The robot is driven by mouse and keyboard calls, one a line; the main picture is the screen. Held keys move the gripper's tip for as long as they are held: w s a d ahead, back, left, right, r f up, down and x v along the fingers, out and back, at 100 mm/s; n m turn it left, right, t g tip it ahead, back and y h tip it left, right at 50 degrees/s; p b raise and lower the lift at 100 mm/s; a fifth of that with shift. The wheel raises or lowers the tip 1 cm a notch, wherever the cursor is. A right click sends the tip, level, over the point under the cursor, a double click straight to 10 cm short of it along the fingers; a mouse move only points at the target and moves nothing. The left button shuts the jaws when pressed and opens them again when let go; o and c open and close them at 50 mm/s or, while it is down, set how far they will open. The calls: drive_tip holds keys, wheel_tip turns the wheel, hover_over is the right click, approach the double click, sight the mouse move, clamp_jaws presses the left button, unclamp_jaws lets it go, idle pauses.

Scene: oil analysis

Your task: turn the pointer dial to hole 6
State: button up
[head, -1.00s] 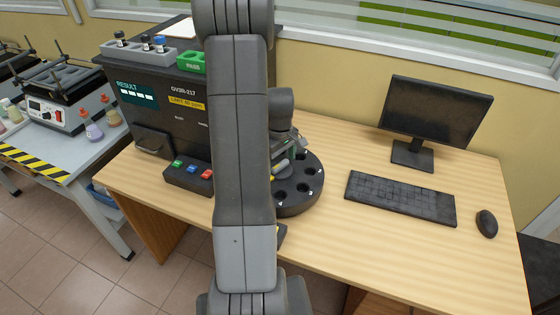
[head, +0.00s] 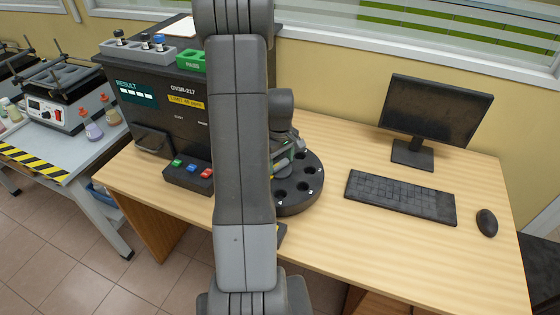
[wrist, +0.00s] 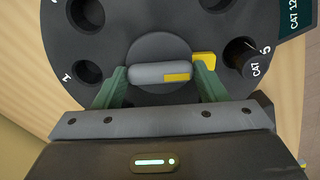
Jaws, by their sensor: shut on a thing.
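The pointer dial (wrist: 160,52) is a round grey hub with a raised bar handle (wrist: 150,73) at the middle of the black carousel (wrist: 110,28). A yellow pointer tip (wrist: 204,58) sticks out to the right, towards the hole marked 5, which holds a dark-capped vial (wrist: 240,53). My gripper (wrist: 161,80) is shut on the handle, with a green finger at each end of it. In the head view my gripper (head: 283,155) is over the carousel (head: 300,203), partly hidden by my arm. I cannot make out hole 6.
The black analyser (head: 180,118) stands left of the carousel, with coloured buttons at its front. A keyboard (head: 400,198), monitor (head: 437,115) and mouse (head: 487,223) are to the right. The wooden desk (head: 335,240) is bare in front of the keyboard.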

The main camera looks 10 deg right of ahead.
sight(280, 163)
drive_tip(key=m+b, duration=0.1)
drive_tip(key=m, duration=0.2)
drive_tip(key=shift+m, duration=0.4)
drive_tip(key=m+b, duration=0.1)
drive_tip(key=m, duration=0.3)
drive_tip(key=shift+m, duration=0.3)
drive_tip(key=o, duration=1)
wheel_tip(280, 163, up, 14)
drive_tip(key=shift+f, duration=0.1)
